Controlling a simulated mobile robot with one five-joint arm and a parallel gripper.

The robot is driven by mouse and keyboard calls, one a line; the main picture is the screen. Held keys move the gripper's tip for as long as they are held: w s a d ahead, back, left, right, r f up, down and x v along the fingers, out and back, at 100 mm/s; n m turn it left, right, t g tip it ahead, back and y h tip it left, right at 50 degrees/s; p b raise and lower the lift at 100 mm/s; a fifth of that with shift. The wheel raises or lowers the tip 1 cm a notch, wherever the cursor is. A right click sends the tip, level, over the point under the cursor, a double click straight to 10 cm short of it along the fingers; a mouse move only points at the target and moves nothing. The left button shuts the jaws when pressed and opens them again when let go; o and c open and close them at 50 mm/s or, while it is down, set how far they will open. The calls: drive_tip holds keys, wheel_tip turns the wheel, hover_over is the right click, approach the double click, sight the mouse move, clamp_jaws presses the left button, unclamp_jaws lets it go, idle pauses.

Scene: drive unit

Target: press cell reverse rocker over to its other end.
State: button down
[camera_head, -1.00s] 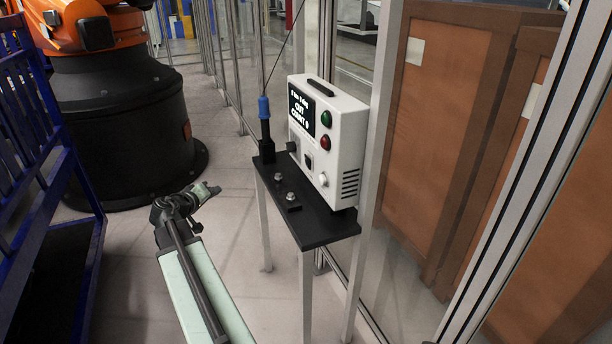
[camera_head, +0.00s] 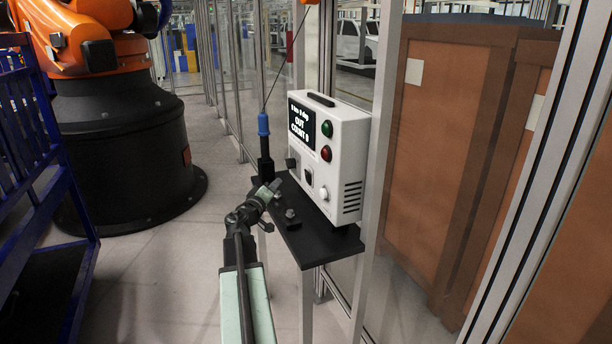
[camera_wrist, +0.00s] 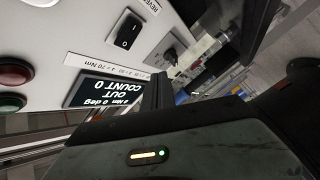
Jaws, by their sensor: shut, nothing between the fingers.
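The white drive unit (camera_head: 345,150) stands on a small black shelf. Its black reverse rocker (camera_head: 308,178) is low on the front face, left of a white knob. The rocker also shows large in the wrist view (camera_wrist: 126,34), beside a partly cut-off label starting "REVE". A light mark shows on it; I cannot tell surely which end is pressed in. My gripper (camera_head: 274,187) is shut and empty, left of the rocker and in front of the unit, apart from it. In the wrist view its dark finger (camera_wrist: 160,92) stands below and right of the rocker.
The display (camera_head: 301,122) reads OUT, COUNT 0. Green (camera_head: 327,129) and red (camera_head: 326,153) buttons are right of it. A blue-topped black tool (camera_head: 264,135) hangs on a cable at left. Bolts (camera_head: 290,214) stand on the shelf (camera_head: 315,243). A blue rack (camera_head: 35,170) is far left.

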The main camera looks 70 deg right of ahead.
drive_tip(key=s+d+r+p, duration=0.1)
drive_tip(key=s+d, duration=0.3)
drive_tip(key=s, duration=0.2)
drive_tip(key=shift+d, duration=0.4)
drive_tip(key=shift+r, duration=0.1)
idle(1.6)
drive_tip(key=shift+s+d, duration=0.2)
drive_tip(key=shift+d, duration=0.1)
drive_tip(key=shift+s+d+r, duration=0.1)
drive_tip(key=shift+s+d, duration=0.1)
drive_tip(key=shift+s, duration=0.1)
idle(0.6)
drive_tip(key=shift+w+a, duration=0.5)
drive_tip(key=shift+w, duration=0.1)
idle(0.3)
drive_tip(key=w+a, duration=0.1)
drive_tip(key=w, duration=0.1)
drive_tip(key=w+a+f, duration=0.1)
drive_tip(key=w+a, duration=0.1)
drive_tip(key=shift+b, duration=0.35)
